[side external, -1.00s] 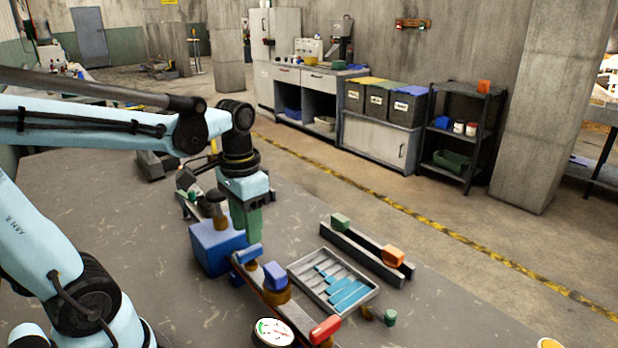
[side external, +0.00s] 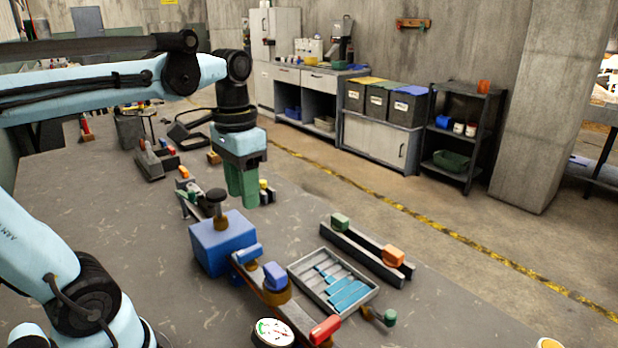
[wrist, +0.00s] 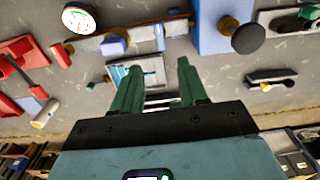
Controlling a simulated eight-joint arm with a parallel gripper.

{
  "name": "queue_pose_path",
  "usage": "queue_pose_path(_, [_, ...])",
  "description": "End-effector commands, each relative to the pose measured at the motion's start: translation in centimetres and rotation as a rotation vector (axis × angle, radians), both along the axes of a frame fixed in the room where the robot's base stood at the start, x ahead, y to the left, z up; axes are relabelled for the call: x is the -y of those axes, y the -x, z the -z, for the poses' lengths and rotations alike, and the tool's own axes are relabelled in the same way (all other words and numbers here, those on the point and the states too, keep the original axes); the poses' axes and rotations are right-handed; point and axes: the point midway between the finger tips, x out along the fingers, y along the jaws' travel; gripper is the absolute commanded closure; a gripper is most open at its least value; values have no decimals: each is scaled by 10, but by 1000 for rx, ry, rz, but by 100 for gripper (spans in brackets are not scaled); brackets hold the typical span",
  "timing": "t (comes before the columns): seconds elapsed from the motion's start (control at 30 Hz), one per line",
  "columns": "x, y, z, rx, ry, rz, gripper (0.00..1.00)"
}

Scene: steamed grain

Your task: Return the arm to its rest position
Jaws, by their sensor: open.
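My gripper (side external: 243,185) hangs from my pale blue arm above the grey table (side external: 120,235), with its green fingers pointing down. It is raised behind the blue block (side external: 222,245) with the dark knob, apart from it. In the wrist view my gripper (wrist: 157,85) has its two green fingers apart, with nothing between them but the tray (wrist: 150,72) seen farther off. The fingers touch nothing that I can see.
A rail with a blue cap (side external: 274,274) and a red handle (side external: 325,330) runs toward the front, beside a round gauge (side external: 273,333). A tray of blue strips (side external: 372,296) and a dark two-bar rack (side external: 368,252) lie right. The table's left part is clear.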

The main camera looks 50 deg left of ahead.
Motion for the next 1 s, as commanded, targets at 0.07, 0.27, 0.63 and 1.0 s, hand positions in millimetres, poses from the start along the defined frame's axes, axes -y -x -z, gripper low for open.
queue_pose_path(0.07, [4, -1, 5, 31, -7, 4, 57])
queue_pose_path(0.27, [29, -12, 40, 285, -34, 15, 57])
queue_pose_path(0.63, [60, -24, 71, 612, -5, 18, 57])
queue_pose_path(1.0, [60, -24, 71, 612, -5, 18, 57])
